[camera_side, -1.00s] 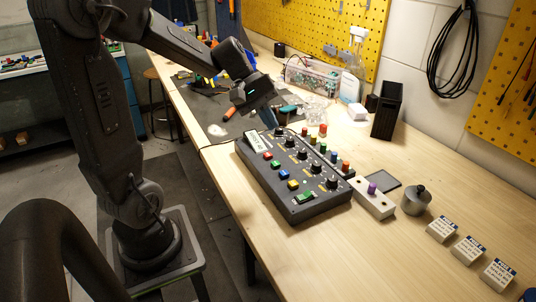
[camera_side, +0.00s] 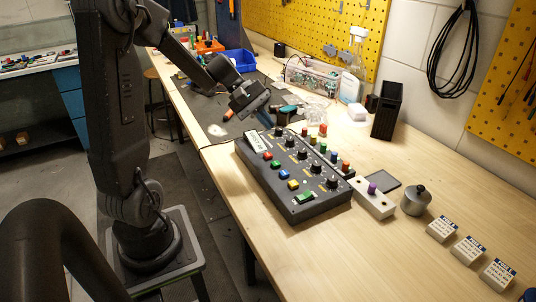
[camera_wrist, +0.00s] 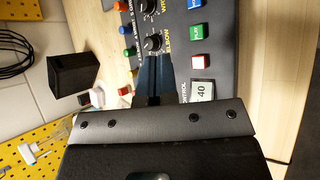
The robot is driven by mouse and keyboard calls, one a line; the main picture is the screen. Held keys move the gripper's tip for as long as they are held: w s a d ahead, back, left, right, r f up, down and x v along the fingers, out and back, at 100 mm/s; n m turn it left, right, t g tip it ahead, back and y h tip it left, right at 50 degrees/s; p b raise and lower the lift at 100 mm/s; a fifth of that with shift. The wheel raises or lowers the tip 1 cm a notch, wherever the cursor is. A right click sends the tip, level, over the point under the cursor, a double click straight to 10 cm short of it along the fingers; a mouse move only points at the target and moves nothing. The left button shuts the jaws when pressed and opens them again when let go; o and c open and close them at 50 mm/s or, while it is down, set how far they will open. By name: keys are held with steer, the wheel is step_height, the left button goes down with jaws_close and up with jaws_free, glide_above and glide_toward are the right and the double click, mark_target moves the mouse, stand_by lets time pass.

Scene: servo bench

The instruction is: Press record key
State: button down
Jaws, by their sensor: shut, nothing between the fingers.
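The dark control box (camera_side: 318,207) lies on the bench with a row of coloured keys along its near side. Its red key (camera_side: 267,154) sits closest to the small white display (camera_side: 257,142); the red key also shows in the wrist view (camera_wrist: 201,62), beside the green key (camera_wrist: 197,33). I cannot read which label marks the record key. My gripper (camera_side: 268,121) is shut and empty at the display end of the box, seemingly above it. In the wrist view its narrow fingers (camera_wrist: 152,72) overlap the box between the black knobs and the keys, apart from the red key.
Several black knobs (camera_side: 331,183) and coloured buttons stand along the box's far side. A white block with a purple button (camera_side: 374,199), a grey weight (camera_side: 416,200) and a black bin (camera_side: 387,110) stand to the right. Bare bench lies in front.

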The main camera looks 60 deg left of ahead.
mark_target(266, 155)
steer(key=shift+f, duration=3.2)
steer(key=shift+f, duration=0.4)
steer(key=shift+f, duration=0.45)
stand_by(0.4)
steer(key=shift+r, duration=0.9)
steer(key=shift+r, duration=0.1)
steer(key=shift+r, duration=2.4)
